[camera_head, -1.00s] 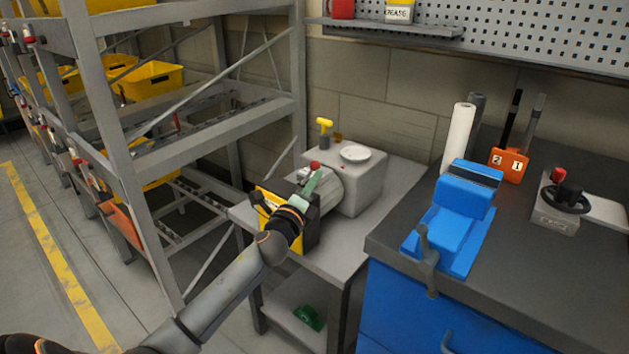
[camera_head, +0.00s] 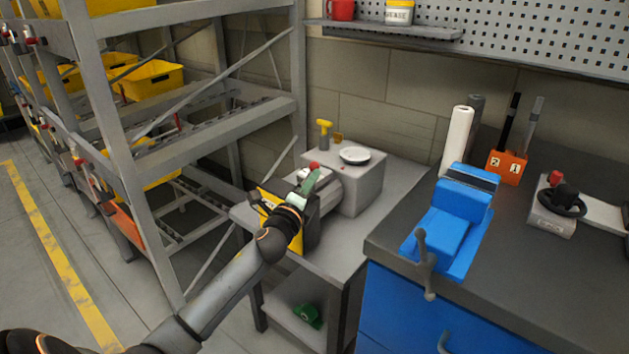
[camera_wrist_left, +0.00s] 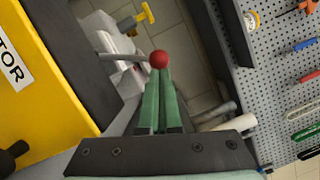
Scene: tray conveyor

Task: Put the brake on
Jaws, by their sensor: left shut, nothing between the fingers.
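A lever with a red ball knob (camera_head: 314,165) stands at the machine on the grey side table. In the left wrist view its knob (camera_wrist_left: 158,59) sits at the end of a thin metal rod (camera_wrist_left: 122,56) that runs left. The machine has a yellow front panel (camera_head: 268,205) with a dark edge; the panel (camera_wrist_left: 45,75) fills the left of the wrist view. My left gripper (camera_head: 315,175) is shut with its green fingers together and nothing between them. Its fingertips (camera_wrist_left: 159,74) are right at the knob; I cannot tell whether they touch. My right gripper is not in view.
A grey block (camera_head: 362,185) with a white dish (camera_head: 354,155) and a yellow-handled part (camera_head: 324,132) stand behind the lever. A grey rack (camera_head: 130,130) with yellow bins is at left. A blue vise (camera_head: 445,225) is on the workbench at right.

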